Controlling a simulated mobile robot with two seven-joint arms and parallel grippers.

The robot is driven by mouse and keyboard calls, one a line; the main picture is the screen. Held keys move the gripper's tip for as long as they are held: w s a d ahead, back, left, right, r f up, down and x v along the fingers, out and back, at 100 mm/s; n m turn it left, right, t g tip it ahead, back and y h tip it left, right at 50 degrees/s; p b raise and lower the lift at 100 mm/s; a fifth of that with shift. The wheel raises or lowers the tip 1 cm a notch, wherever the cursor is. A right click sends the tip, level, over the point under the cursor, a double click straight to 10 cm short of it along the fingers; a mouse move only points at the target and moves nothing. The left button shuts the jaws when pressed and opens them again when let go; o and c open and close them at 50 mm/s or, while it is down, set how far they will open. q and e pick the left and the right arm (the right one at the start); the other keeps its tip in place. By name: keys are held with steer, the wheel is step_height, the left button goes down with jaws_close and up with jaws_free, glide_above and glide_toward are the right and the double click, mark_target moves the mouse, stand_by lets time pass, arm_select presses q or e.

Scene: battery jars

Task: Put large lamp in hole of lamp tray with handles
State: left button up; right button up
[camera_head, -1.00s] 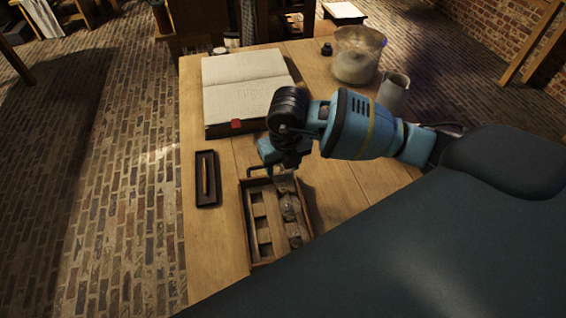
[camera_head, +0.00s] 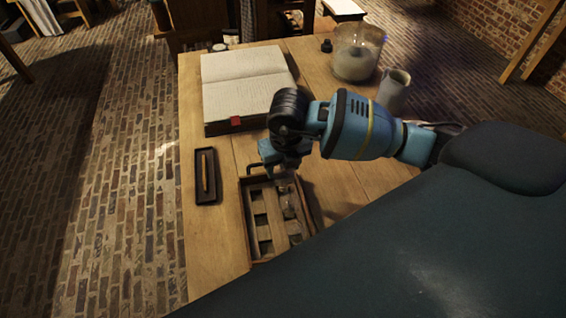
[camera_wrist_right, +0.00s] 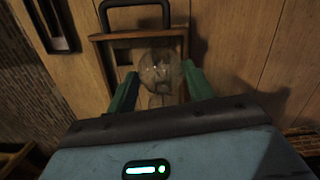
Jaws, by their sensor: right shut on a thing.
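The lamp tray (camera_head: 283,253) is a shallow brown wooden box with slats, square holes and a black handle (camera_wrist_right: 135,13) at its far end. My right gripper (camera_head: 280,168) is over the tray's far end, pointing down. In the right wrist view its two green fingers (camera_wrist_right: 160,88) are shut on the large lamp (camera_wrist_right: 160,68), a clear glass bulb over the tray. I cannot tell whether the lamp's base touches a hole. In the head view the glass shows only faintly, below the gripper. My left gripper is not in view.
An open book (camera_head: 246,82) lies beyond the tray. A small dark tray with a pencil-like stick (camera_head: 205,172) lies to its left. A glass jar (camera_head: 357,52) and a grey jug (camera_head: 394,90) stand at the back right.

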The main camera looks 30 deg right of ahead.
steer(key=shift+f, duration=0.1)
steer(key=o, duration=1.1)
steer(key=shift+o, duration=0.2)
steer(key=r, duration=0.5)
steer(key=s+r, duration=0.1)
steer(key=r, duration=0.1)
steer(key=shift+r, duration=0.4)
steer(key=shift+a, duration=0.1)
